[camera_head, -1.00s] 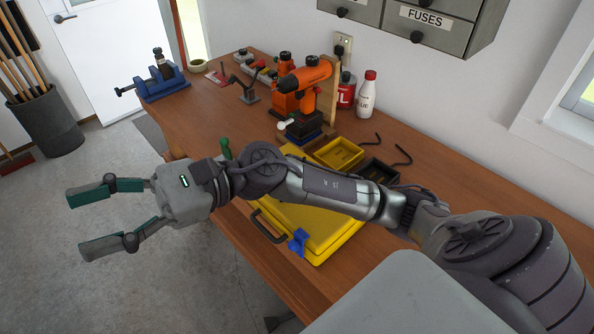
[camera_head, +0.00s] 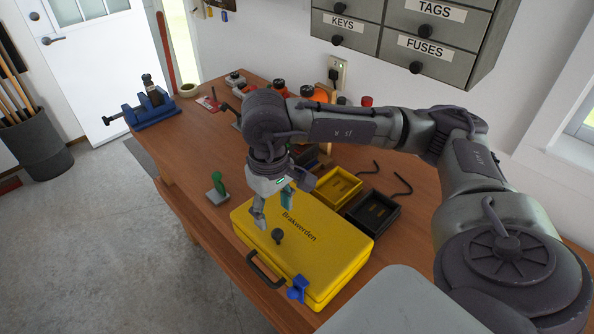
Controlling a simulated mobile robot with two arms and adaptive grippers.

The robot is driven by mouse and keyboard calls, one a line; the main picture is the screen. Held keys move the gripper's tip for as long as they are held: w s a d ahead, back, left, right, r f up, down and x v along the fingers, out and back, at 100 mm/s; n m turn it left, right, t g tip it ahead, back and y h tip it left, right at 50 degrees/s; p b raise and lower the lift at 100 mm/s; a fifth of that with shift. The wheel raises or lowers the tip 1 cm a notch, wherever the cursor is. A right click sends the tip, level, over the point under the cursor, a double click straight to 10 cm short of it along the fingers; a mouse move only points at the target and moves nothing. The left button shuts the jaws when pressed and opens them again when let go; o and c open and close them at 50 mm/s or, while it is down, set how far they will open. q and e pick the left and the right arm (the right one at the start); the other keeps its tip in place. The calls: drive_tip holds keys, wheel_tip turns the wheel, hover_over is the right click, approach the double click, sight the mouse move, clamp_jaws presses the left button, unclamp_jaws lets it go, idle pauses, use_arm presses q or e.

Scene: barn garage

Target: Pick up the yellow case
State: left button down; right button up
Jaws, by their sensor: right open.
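The yellow case (camera_head: 325,265) lies flat and closed on the wooden workbench, near its front edge. Its dark handle (camera_head: 262,272) faces the front left. My right gripper (camera_head: 273,212) points down over the case's back left part, open and empty. I cannot tell how far its fingertips are above the lid. My left gripper is out of view.
Yellow (camera_head: 337,187) and black (camera_head: 373,213) trays stand behind the case. A green-handled tool (camera_head: 217,190) is just left of it. A blue vise (camera_head: 150,108) sits at the bench's far left. Grey drawers (camera_head: 415,45) hang above.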

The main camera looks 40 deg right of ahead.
sight(277, 230)
wheel_tip(277, 230, down, 3)
drive_tip(key=shift+p, duration=0.3)
drive_tip(key=shift+f, duration=0.2)
drive_tip(key=f+p, duration=0.2)
drive_tip(key=f, duration=0.1)
drive_tip(key=f+p, duration=0.1)
drive_tip(key=shift+s+f, duration=0.15)
drive_tip(key=shift+s, duration=0.15)
drive_tip(key=shift+f, duration=0.3)
clamp_jaws()
drive_tip(key=shift+w+r, duration=0.1)
